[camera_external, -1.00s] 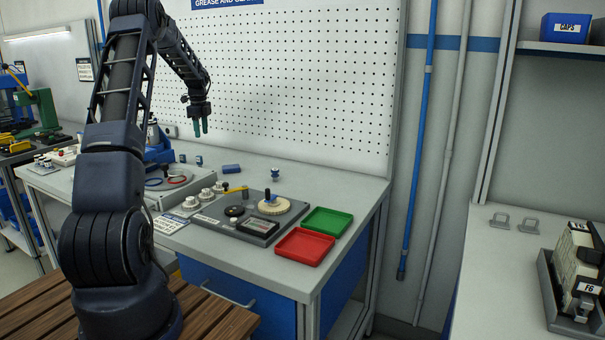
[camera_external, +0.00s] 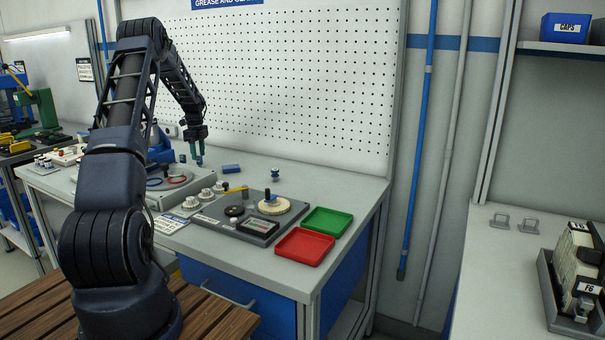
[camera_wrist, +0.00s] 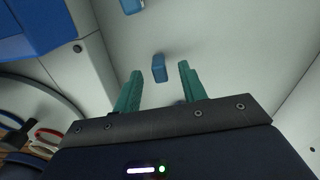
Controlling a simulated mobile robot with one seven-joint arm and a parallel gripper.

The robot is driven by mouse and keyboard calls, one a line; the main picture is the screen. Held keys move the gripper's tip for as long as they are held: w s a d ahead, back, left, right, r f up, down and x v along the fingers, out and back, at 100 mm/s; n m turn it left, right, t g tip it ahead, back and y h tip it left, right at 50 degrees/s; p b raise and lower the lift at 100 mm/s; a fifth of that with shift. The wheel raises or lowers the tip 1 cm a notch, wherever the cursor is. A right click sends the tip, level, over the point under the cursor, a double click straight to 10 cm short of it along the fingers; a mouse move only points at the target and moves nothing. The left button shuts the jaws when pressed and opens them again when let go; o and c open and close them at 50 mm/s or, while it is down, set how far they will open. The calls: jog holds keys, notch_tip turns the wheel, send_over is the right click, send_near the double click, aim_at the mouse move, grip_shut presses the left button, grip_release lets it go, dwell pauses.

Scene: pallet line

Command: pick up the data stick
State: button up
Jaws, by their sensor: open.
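A small blue block-like piece (camera_wrist: 158,68), which looks like the data stick, lies on the pale bench top. In the wrist view it sits between the tips of my two green fingers, with a gap on each side. My gripper (camera_wrist: 160,70) is open and empty. In the external view my gripper (camera_external: 199,162) points down low over the back of the bench and hides that piece. I cannot tell the exact height of the fingertips. A second small blue piece (camera_external: 182,158) stands to the left; it also shows at the top of the wrist view (camera_wrist: 131,5).
A larger blue block (camera_external: 231,169) lies to the right. A grey fixture board (camera_external: 222,226), a red tray (camera_external: 304,247) and a green tray (camera_external: 327,221) are nearer the front. The pegboard (camera_external: 290,85) rises behind.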

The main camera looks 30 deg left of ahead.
aim_at(200, 165)
notch_tip(200, 165, down, 4)
jog(key=shift+d+f, duration=0.15)
grip_shut()
dwell(0.3)
notch_tip(200, 165, up, 20)
dwell(0.5)
